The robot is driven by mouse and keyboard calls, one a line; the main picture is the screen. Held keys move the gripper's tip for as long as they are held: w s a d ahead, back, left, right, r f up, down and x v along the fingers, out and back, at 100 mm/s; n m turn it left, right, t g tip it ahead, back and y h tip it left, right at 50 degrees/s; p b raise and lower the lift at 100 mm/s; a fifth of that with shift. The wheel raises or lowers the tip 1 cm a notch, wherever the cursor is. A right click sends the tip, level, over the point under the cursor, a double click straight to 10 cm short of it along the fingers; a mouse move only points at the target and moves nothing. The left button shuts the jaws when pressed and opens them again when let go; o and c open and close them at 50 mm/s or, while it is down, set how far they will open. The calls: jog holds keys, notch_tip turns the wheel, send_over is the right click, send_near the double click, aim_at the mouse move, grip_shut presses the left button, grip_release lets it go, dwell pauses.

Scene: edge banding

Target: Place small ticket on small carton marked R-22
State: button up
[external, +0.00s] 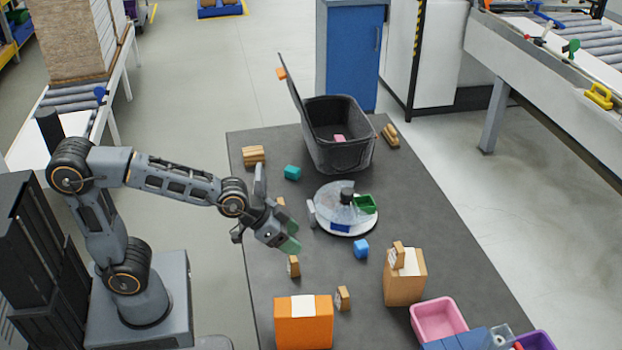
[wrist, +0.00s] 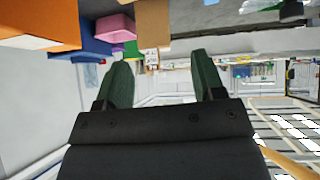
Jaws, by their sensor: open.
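My gripper (external: 288,241) hangs over the mat's left side, with its dark green fingers apart. In the wrist view the gripper (wrist: 163,78) has nothing between its fingers. Small tan blocks with pale labelled faces stand on the mat below it: one (external: 293,266) near the fingertips and another (external: 343,298) beside the orange carton. A tan carton (external: 403,289) at the right has a white sheet and a labelled block (external: 398,255) on top. The orange carton (external: 303,331) also bears a white sheet (external: 303,306). No R-22 marking is readable, and I cannot tell which piece is the ticket.
A round turntable (external: 343,216) with a green tray (external: 366,204) stands mid-mat. A black bin (external: 340,155) with a raised lid stands behind. Pink (external: 438,320) and purple (external: 535,341) bins stand at the front right.

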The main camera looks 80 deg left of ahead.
jog(key=s+a+f+g+y, duration=0.1)
jog(key=s+a+f+g, duration=0.1)
jog(key=s, duration=0.6)
jog(key=s+a+f+n+g, duration=0.1)
jog(key=s+a+f+g, duration=0.1)
jog(key=s, duration=0.6)
jog(key=shift+s+a+f+g+y, duration=0.2)
jog(key=shift+a+g+y, duration=0.25)
jog(key=shift+g, duration=0.25)
